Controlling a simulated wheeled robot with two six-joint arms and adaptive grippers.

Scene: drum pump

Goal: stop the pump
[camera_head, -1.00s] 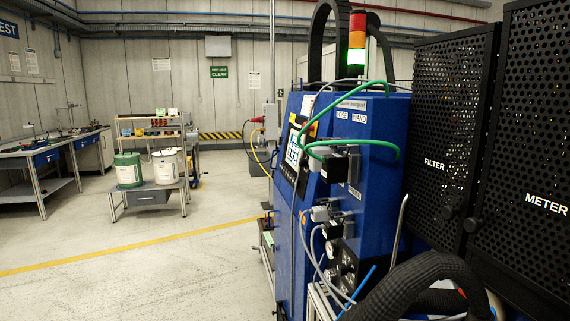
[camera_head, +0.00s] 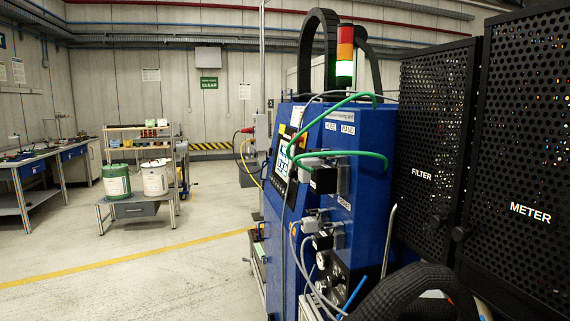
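The blue pump cabinet (camera_head: 345,225) stands right of centre. Its control panel (camera_head: 281,160) with a lit screen faces left and is seen at a steep angle. A signal tower (camera_head: 345,54) on top shows red, orange and a lit green-white bottom section. Green hoses (camera_head: 340,155) loop over the cabinet's front. Valve blocks (camera_head: 322,178) and gauges or knobs (camera_head: 330,275) sit on the near face; their details are too small to read. Neither of my grippers is in view.
Black perforated panels marked FILTER (camera_head: 432,150) and METER (camera_head: 520,170) stand close on the right. A thick black hose (camera_head: 415,285) crosses bottom right. A low stand (camera_head: 110,214) holds a green and a white drum. A workbench (camera_head: 35,170) is at left. The floor at left is open.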

